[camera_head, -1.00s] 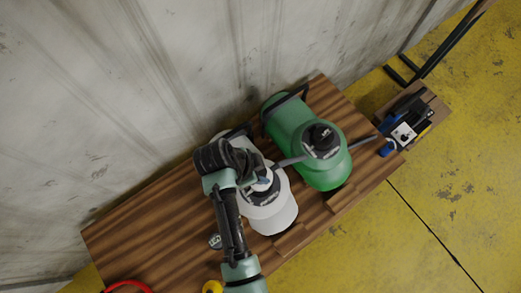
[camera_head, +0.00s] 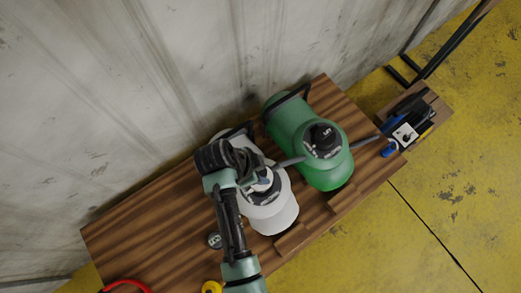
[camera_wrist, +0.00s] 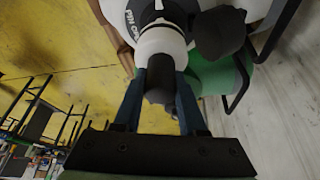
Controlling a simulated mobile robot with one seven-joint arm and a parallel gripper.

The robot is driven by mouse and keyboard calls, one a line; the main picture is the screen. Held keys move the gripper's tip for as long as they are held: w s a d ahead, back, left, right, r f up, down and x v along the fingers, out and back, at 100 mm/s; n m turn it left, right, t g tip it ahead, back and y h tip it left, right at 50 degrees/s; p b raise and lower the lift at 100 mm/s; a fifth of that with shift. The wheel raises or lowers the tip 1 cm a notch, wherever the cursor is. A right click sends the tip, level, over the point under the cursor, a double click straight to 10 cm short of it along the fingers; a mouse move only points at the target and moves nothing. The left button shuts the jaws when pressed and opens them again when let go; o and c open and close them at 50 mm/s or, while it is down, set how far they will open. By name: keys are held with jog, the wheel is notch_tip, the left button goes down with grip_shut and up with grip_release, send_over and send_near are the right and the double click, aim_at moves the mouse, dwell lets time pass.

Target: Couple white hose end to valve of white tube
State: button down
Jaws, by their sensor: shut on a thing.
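The white tube (camera_head: 272,216) lies on the wooden bench, with a dark, lettered valve area on top, partly hidden by my arm. My gripper (camera_head: 258,180) is over that valve area. In the wrist view my gripper (camera_wrist: 161,78) has its two blue fingers shut on the dark body of the hose end. The white collar (camera_wrist: 162,42) of the hose end is just beyond the fingertips and lines up with the dark, lettered valve ring (camera_wrist: 150,14). The collar and ring look to be touching or very close; I cannot tell whether they are locked.
A green tube (camera_head: 290,122) with a black valve (camera_head: 323,139) lies right beside the white one. A grey hose runs from there toward a box of gear (camera_head: 408,128) on the floor. A grey cap (camera_head: 215,240) and a red ring (camera_head: 127,286) lie on the bench (camera_head: 140,235).

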jog(key=shift+f, duration=0.15)
jog(key=shift+f+b, duration=1)
jog(key=shift+f, duration=0.15)
jog(key=shift+f, duration=0.2)
jog(key=shift+f, duration=0.2)
jog(key=shift+f+b, duration=0.85)
dwell(0.5)
dwell(0.4)
jog(key=m+g, duration=0.1)
jog(key=m, duration=0.1)
jog(key=shift+m+b, duration=0.4)
jog(key=shift+m+g, duration=0.3)
jog(key=shift+m, duration=0.3)
